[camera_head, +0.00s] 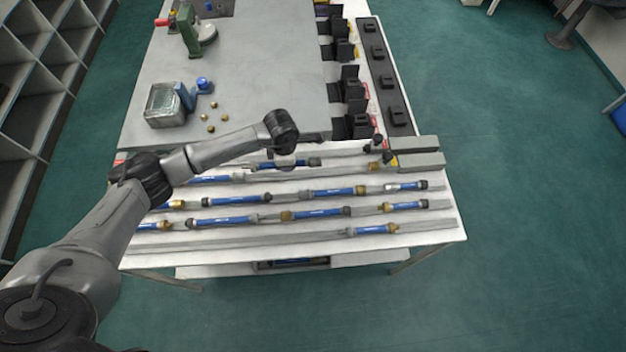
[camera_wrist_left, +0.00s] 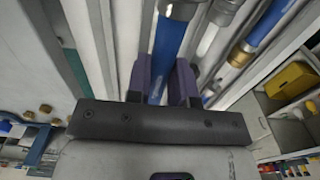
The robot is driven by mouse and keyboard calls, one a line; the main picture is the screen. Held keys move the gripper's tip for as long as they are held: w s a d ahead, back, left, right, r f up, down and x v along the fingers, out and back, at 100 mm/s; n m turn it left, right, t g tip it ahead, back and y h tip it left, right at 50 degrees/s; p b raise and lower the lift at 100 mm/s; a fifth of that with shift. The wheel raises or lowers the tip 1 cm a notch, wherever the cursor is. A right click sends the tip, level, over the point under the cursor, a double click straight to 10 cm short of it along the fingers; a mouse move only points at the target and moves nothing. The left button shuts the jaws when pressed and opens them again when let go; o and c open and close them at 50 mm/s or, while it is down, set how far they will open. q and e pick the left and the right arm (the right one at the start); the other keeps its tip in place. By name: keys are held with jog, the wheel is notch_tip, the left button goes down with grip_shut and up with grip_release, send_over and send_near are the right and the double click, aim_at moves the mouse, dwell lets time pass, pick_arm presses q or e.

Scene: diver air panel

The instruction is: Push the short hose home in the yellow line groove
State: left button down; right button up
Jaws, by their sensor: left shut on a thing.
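My left gripper (camera_head: 285,156) is over the rear rows of the hose board. In the left wrist view its two dark fingers (camera_wrist_left: 165,82) are shut on a blue hose (camera_wrist_left: 169,42), one finger on each side. The hose has a metal collar at its upper end in that view. In the head view the same blue hose (camera_head: 268,164) shows under the wrist, with a dark fitting at its right end. My arm hides part of it, and I cannot tell whether it is fully down in a groove. A small yellow mark (camera_head: 386,157) shows at the right end of the rear rows.
Several other blue hoses with brass or dark fittings lie in the grey grooved strips (camera_head: 290,239). Grey blocks (camera_head: 416,152) stand at the right rear. A glass container (camera_head: 164,105), a blue item (camera_head: 203,85) and brass pieces (camera_head: 210,128) rest on the grey worktop. Black clamps line its right side.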

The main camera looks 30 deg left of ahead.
aim_at(279, 177)
pick_arm(q)
jog(key=shift+w+a, duration=0.3)
jog(key=shift+a, duration=0.05)
jog(key=shift+w+f+b, duration=0.1)
jog(key=shift+f+b, duration=0.95)
jog(key=shift+f, duration=0.4)
jog(key=shift+f+b, duration=1.7)
jog(key=shift+f, duration=0.5)
jog(key=shift+a, duration=0.25)
jog(key=shift+s+a+p, duration=0.3)
jog(key=shift+s+a, duration=0.35)
jog(key=shift+a, duration=0.05)
jog(key=shift+s+a, duration=0.25)
jog(key=shift+a, duration=0.1)
jog(key=c, duration=0.9)
grip_release()
jog(key=shift+f, duration=0.1)
